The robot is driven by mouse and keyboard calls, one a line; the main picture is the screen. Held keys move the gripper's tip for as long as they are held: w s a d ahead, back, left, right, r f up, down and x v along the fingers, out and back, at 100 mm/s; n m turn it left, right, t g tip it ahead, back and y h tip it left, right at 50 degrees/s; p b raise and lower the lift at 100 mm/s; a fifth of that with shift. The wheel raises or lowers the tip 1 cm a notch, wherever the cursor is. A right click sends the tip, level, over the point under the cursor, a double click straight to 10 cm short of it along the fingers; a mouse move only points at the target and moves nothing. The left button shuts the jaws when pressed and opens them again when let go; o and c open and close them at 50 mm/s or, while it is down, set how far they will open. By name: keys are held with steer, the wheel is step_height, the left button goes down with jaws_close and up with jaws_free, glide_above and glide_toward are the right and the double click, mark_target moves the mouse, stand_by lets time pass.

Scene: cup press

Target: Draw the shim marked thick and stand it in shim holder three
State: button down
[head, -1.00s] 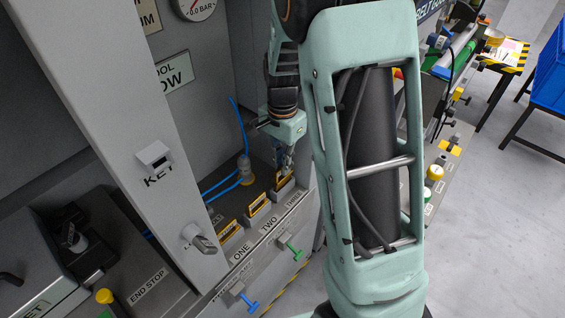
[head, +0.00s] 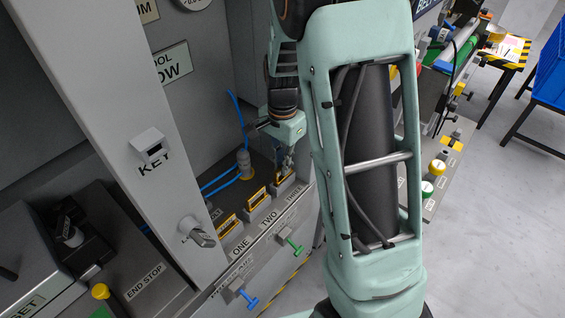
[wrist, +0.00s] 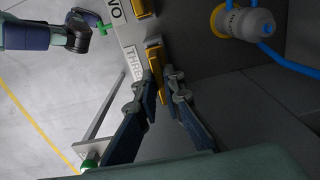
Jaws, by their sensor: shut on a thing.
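My gripper (head: 286,168) points down at shim holder three (head: 281,185), at the far right end of the row. In the wrist view its fingertips (wrist: 160,80) are close together over the yellow part of holder three (wrist: 154,56), beside the "THREE" label. The jaws are shut on a thin piece that the fingers mostly hide; it appears to be a shim. Its marking is not readable, and I cannot tell how deep it sits in the holder. Shim holder two (head: 258,199) and shim holder one (head: 230,226) stand to the left, each showing a yellow-edged dark face.
A grey fitting with blue hoses (head: 244,163) stands close behind the holders, left of my gripper. A green T-handle (head: 291,243) and a blue T-handle (head: 243,296) project from the front panel. A grey post (head: 120,130) rises at left.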

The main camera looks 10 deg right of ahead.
steer(key=shift+f, duration=0.35)
steer(key=c, duration=2)
jaws_free()
steer(key=shift+o, duration=0.2)
step_height(320, 180, up, 12)
